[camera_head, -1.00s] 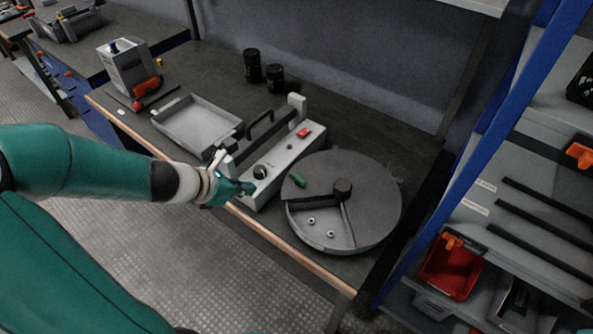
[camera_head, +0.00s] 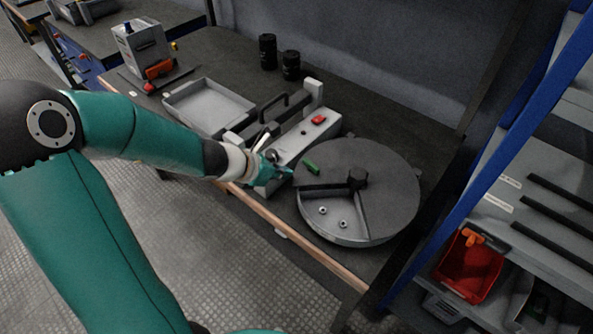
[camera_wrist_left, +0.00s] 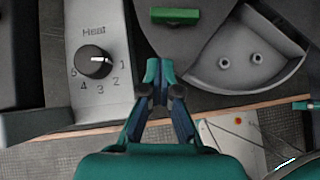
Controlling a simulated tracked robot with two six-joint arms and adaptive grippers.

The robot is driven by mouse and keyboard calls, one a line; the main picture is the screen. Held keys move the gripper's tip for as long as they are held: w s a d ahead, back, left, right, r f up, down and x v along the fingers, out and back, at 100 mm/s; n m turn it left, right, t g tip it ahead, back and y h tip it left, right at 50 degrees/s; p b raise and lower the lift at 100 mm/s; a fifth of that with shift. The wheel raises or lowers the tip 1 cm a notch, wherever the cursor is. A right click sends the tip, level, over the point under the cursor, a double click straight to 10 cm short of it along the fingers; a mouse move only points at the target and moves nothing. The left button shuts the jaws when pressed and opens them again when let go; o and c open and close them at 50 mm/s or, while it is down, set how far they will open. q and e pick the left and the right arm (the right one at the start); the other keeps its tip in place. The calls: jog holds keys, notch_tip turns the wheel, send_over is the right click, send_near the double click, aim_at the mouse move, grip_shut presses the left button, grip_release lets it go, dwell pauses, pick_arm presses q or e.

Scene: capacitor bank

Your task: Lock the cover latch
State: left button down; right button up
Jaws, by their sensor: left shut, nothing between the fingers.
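The round grey drum (camera_head: 385,170) stands on the bench with a dark cover and an open wedge at its front. A small green bar (camera_head: 311,167), seemingly the cover latch, lies on the cover near its left edge. In the left wrist view the green latch (camera_wrist_left: 175,15) lies crosswise at the top. My left gripper (camera_head: 290,174) is shut and empty, between the grey heat box and the drum, just short of the latch. In the left wrist view the gripper's tips (camera_wrist_left: 153,70) meet below the latch, apart from it. My right gripper is not seen.
The grey heat box (camera_head: 318,137) with a red switch, and a dial (camera_wrist_left: 93,62), stands just left of the drum. An empty grey tray (camera_head: 210,105) is farther left. Two black cylinders (camera_head: 268,52) stand behind. A blue rack post (camera_head: 470,150) rises at the right.

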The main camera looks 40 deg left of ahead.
aim_at(306, 166)
pick_arm(q)
jog(key=shift+w+d+f+p, duration=0.1)
jog(key=shift+w+d, duration=0.1)
jog(key=shift+w, duration=0.55)
jog(key=shift+w+d+f+p, duration=0.1)
jog(key=shift+w+d+p, duration=0.1)
jog(key=shift+w, duration=0.6)
jog(key=shift+w+d+f+p, duration=0.1)
jog(key=shift+w+d, duration=0.1)
jog(key=shift+w, duration=0.55)
